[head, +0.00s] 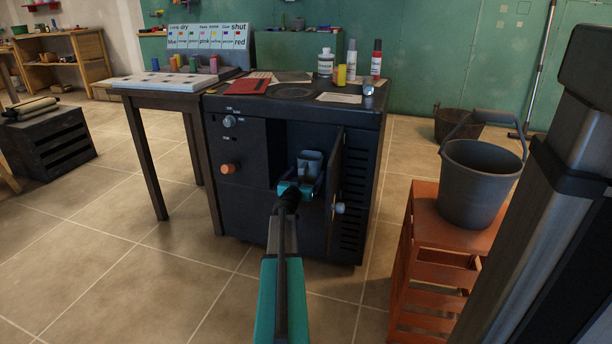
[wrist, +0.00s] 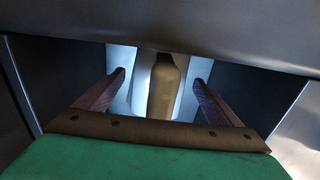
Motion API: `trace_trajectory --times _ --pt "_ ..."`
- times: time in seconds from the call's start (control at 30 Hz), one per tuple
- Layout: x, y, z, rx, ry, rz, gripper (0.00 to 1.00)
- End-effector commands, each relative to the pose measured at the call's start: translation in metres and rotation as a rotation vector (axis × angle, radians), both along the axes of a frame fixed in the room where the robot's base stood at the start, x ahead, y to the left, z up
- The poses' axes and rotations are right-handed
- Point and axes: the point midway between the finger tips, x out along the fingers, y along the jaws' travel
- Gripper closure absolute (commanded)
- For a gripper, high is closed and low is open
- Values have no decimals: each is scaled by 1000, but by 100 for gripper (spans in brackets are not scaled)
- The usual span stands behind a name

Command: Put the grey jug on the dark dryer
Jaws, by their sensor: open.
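The dark dryer (head: 245,165) is a black cabinet with its front door (head: 337,190) swung open. The grey jug (head: 311,160) appears to be the small grey vessel inside the compartment, partly hidden by my gripper (head: 300,187). My gripper reaches into the doorway, just in front of the vessel. In the wrist view my gripper (wrist: 157,95) is open. A tan upright part (wrist: 164,88), perhaps the jug's handle, shows between the reddish fingers with pale surfaces beside it. The fingers look apart from it; I cannot tell the exact depth.
The dryer top holds bottles (head: 325,63), a red booklet (head: 248,86) and a white sheet (head: 339,98); a bare round patch (head: 290,90) lies among them. A dark bucket (head: 478,185) stands on an orange stool (head: 440,230) at right. The open door stands close to my gripper's right.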

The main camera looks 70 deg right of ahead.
Motion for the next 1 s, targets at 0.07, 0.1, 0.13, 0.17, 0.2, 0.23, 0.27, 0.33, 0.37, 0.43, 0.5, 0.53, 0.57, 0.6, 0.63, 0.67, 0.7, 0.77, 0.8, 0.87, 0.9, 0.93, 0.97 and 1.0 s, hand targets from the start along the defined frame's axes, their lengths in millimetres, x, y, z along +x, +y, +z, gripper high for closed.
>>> trace_trajectory --times 0.07,0.1,0.13,0.17,0.2,0.23,0.27,0.33,0.37,0.43,0.5,0.53,0.57,0.6,0.63,0.67,0.7,0.77,0.8,0.87,0.9,0.93,0.97,1.0 --pt "0 1 0 0 0 0 12" --pt "0 3 0 0 0 0 12" --pt "0 4 0 0 0 0 12" --pt "0 5 0 0 0 0 12" --pt "-1 7 1 0 0 0 12" --pt "-1 9 1 0 0 0 12" --pt "-1 11 1 0 0 0 12" --pt "-1 17 1 0 0 1 12" --pt "-1 19 1 0 0 1 12" --pt "-2 26 1 0 0 1 12" --pt "-2 34 1 0 0 1 12" --pt "-2 37 1 0 0 1 12" --pt "-3 40 1 0 1 0 12" --pt "-3 45 1 0 1 0 12" --pt "-3 48 1 0 1 0 12" --pt "-3 51 1 0 1 1 12" --pt "-4 55 1 0 1 1 12" --pt "-4 61 1 0 1 1 12" --pt "-4 65 1 0 1 1 12" --pt "-5 72 1 -1 1 0 12" --pt "-5 76 1 -1 0 0 12" --pt "-5 79 1 -1 0 0 12" --pt "-5 83 1 -1 0 0 12" --pt "-5 87 1 -1 0 0 12"
